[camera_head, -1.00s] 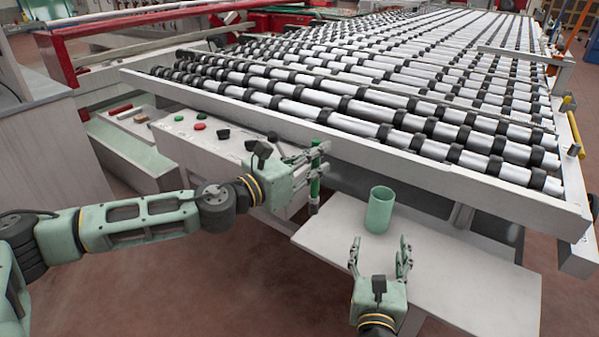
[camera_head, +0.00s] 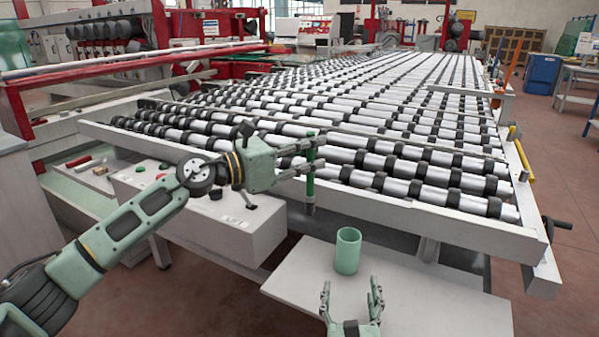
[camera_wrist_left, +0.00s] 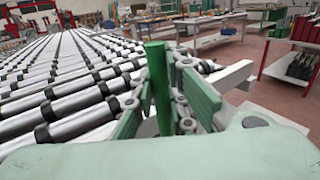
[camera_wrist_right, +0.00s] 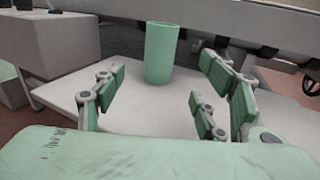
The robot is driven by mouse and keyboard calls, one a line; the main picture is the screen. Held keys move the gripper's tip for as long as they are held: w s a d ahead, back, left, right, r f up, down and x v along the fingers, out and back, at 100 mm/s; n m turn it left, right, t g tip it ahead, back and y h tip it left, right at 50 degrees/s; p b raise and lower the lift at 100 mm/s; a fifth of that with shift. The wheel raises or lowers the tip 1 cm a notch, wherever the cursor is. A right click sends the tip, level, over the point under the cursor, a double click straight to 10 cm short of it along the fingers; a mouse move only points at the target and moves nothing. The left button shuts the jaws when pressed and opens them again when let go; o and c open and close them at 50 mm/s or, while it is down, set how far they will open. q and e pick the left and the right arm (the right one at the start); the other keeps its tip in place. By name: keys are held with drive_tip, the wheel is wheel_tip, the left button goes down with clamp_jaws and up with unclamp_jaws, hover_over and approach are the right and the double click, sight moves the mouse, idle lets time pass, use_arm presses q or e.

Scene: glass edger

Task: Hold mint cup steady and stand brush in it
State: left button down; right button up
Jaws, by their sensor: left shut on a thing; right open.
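The mint cup (camera_head: 347,251) stands upright on a pale grey shelf (camera_head: 290,284) in the head view. It also shows in the right wrist view (camera_wrist_right: 161,53), beyond and between my right fingers. My right gripper (camera_head: 350,297) is open and empty in front of the cup, not touching it. My left gripper (camera_head: 311,160) is shut on the green-handled brush (camera_head: 310,187), held upright with its dark end down, left of the cup and higher. The brush handle shows between the left fingers in the left wrist view (camera_wrist_left: 157,85).
The roller conveyor (camera_head: 400,150) fills the space behind the shelf, its pale front rail (camera_head: 420,222) just behind the cup. A grey control box (camera_head: 225,225) with buttons stands at left. The shelf is bare right of the cup.

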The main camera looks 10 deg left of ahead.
sight(348, 256)
drive_tip(key=shift+d, duration=0.1)
drive_tip(key=shift+w, duration=0.45)
use_arm(q)
drive_tip(key=d+r+m+g+h, duration=0.3)
drive_tip(key=d+g, duration=0.3)
drive_tip(key=d, duration=0.4)
drive_tip(key=shift+w+r+m+g, duration=0.25)
drive_tip(key=shift+m+g, duration=0.15)
drive_tip(key=shift+m, duration=0.5)
use_arm(e)
drive_tip(key=w, duration=0.7)
drive_tip(key=w+a, duration=0.1)
drive_tip(key=w, duration=0.3)
drive_tip(key=shift+c, duration=0.2)
drive_tip(key=c, duration=1.2)
use_arm(q)
wheel_tip(348, 256, down, 18)
